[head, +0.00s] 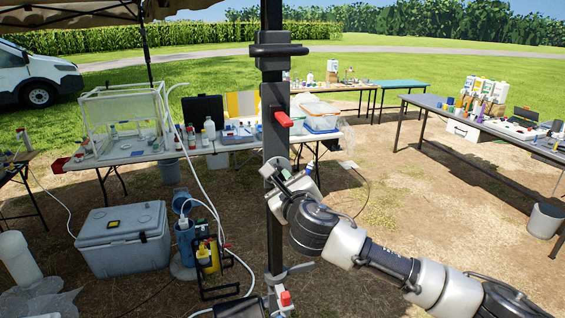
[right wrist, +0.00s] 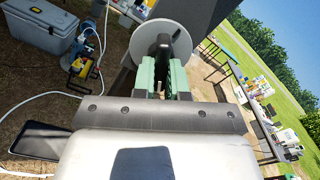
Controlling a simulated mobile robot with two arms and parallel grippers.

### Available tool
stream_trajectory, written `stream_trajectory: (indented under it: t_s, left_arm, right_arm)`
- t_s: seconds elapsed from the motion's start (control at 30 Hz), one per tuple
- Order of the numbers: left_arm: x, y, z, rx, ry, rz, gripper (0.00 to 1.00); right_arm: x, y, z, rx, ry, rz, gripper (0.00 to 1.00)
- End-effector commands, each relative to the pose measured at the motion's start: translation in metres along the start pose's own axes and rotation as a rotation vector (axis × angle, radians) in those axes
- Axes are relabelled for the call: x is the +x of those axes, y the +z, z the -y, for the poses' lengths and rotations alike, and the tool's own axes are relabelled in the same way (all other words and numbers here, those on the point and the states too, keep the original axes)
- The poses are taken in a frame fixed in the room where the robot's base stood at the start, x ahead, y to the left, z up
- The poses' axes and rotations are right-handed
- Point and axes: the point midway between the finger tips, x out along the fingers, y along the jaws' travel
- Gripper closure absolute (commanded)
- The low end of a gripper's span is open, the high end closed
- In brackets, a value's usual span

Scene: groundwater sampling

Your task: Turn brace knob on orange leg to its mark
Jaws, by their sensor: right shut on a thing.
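A dark upright post (head: 276,95) stands in the middle of the head view; it looks black, and I see no clear orange on it. A round grey disc with a dark raised grip, seemingly the brace knob (head: 274,166), sits at the post; its disc shows larger in the right wrist view (right wrist: 181,40). My right gripper (head: 285,180) is at the knob, and its green jaws (right wrist: 163,78) are shut on the dark grip. I cannot make out a mark on the knob. My left gripper is not in view.
A red lever (head: 284,119) juts from the post above my right gripper. A grey cooler (head: 124,237) and a yellow device (head: 207,257) stand on the ground to the left. A long table (head: 430,103) is at the right, with open ground before it.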

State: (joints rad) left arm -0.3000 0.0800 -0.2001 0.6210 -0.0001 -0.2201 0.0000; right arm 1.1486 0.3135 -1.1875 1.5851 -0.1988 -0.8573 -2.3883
Motion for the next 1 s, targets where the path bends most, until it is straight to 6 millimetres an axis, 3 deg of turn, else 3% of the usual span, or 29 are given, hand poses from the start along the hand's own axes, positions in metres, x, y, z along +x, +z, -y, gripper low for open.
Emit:
stream_trajectory:
  t_s: [0.07,0.1,0.4,0.5,0.87,1.0]
  left_arm:
    - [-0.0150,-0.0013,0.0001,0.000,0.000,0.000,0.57]
    - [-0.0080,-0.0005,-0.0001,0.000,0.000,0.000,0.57]
    - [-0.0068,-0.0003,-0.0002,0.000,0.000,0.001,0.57]
    - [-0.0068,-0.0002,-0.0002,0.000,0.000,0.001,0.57]
    - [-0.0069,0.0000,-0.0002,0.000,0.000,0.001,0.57]
    - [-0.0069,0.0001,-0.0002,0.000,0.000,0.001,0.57]
  right_arm:
    - [0.0003,0.0081,0.0054,-0.095,-0.002,0.006,1.00]
    - [0.0005,0.0054,0.0051,-0.200,-0.005,0.009,1.00]
    - [0.0003,0.0077,0.0102,-0.902,-0.008,0.009,1.00]
    - [0.0002,0.0073,0.0104,-1.046,-0.007,0.008,1.00]
    - [0.0002,0.0064,0.0101,-1.103,-0.005,0.006,1.00]
    - [0.0003,0.0096,0.0105,-1.196,-0.007,0.008,1.00]
